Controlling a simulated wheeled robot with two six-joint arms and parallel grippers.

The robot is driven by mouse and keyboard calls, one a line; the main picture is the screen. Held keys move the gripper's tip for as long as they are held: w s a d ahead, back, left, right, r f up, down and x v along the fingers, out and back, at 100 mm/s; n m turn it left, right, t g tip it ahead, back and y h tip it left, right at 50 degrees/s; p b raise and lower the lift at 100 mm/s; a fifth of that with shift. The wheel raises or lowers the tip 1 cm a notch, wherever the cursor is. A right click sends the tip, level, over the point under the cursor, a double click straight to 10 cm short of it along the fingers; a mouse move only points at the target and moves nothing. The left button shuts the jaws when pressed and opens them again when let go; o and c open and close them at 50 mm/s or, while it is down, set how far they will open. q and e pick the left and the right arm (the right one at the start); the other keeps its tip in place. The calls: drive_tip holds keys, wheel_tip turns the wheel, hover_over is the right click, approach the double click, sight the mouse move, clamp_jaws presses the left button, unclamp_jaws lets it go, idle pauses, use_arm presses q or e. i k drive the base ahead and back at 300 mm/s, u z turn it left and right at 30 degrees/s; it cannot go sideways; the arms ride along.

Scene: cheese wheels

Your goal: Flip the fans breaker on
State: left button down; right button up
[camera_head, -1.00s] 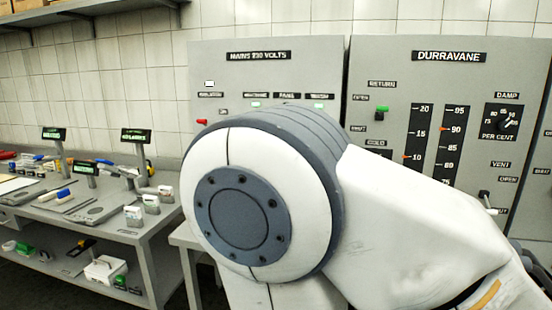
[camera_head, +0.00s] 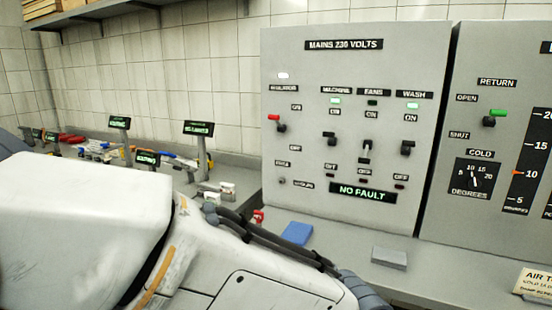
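The grey mains panel (camera_head: 300,80) headed "MAINS 230 VOLTS" stands upright right of centre. Its fans breaker (camera_head: 366,152) is the middle of three levers in a row; the lever hangs downward, toward the OFF label. The lamp under the FANS label (camera_head: 372,103) is dark. The machine breaker (camera_head: 332,143) and wash breaker (camera_head: 406,149) sit either side, with green lit lamps above them. A display (camera_head: 363,193) below reads "NO FAULT". A white and grey arm of mine crosses the lower left, below and left of the levers. Neither gripper shows.
A red-handled switch (camera_head: 277,122) is at the panel's left. A blue block (camera_head: 297,232) and a grey block (camera_head: 389,258) lie on the bench before the panel. A second panel (camera_head: 448,170) with dials stands at right. Scales and small items crowd the left bench.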

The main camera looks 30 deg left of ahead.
sight(365, 155)
drive_tip(key=u, duration=0.7)
drive_tip(key=i, duration=1.15)
drive_tip(key=z, duration=0.55)
